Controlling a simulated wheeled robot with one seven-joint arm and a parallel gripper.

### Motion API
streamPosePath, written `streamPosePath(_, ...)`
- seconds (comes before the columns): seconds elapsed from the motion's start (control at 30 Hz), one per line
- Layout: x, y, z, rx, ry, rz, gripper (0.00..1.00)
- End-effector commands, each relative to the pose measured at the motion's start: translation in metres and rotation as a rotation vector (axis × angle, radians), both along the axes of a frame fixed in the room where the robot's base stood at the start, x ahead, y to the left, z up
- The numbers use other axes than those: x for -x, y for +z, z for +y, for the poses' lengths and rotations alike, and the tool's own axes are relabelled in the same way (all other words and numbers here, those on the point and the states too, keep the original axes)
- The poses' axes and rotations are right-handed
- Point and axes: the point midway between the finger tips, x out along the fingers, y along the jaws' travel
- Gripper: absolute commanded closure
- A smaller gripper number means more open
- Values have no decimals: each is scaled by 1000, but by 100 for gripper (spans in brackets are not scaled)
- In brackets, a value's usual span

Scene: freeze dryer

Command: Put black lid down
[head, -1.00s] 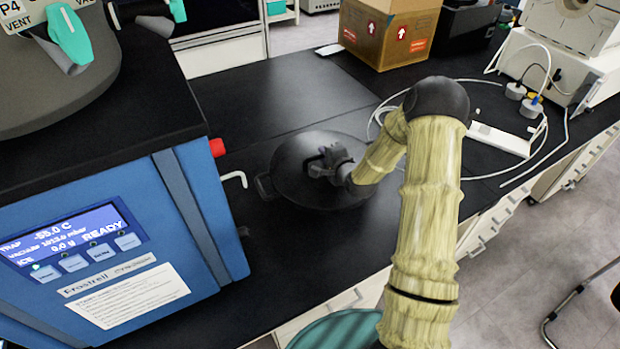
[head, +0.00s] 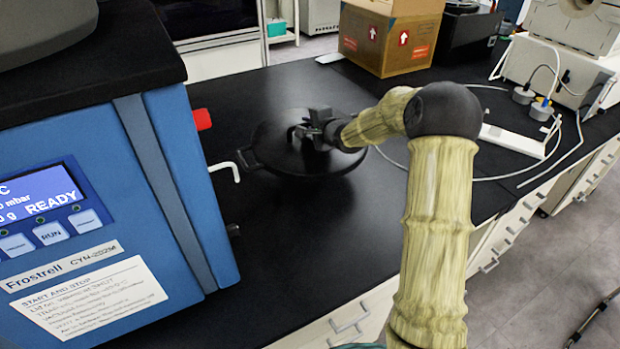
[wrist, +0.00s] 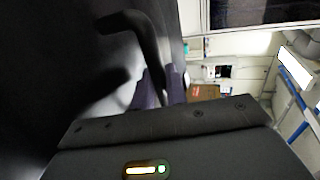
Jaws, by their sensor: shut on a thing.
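The black lid (head: 280,160) is a round dark disc with a side tab, over the black bench to the right of the blue freeze dryer. My gripper (head: 306,133) is shut on the handle at the lid's top. In the wrist view the curved black handle (wrist: 140,30) runs down to the fingers, and the dark lid face (wrist: 50,60) fills the left. I cannot tell whether the lid touches the bench or hangs just above it.
The blue freeze dryer (head: 185,200) stands at left, with a red knob (head: 202,119) and a white hook-shaped tube (head: 226,170) on its side. A cardboard box (head: 390,40) stands at the back. White tubing and a white tray (head: 510,140) lie at right. Bare bench (head: 290,240) lies in front.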

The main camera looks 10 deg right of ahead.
Motion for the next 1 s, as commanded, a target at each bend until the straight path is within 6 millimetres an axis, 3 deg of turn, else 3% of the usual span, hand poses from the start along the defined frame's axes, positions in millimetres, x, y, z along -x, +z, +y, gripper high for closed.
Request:
streamPosePath(0.43,-2,3,1,-1,-1,-8,100)
streamPosePath(0.8,-2,-48,1,-1,-1,-7,100)
streamPosePath(1.0,-2,-57,1,-2,-1,-10,100)
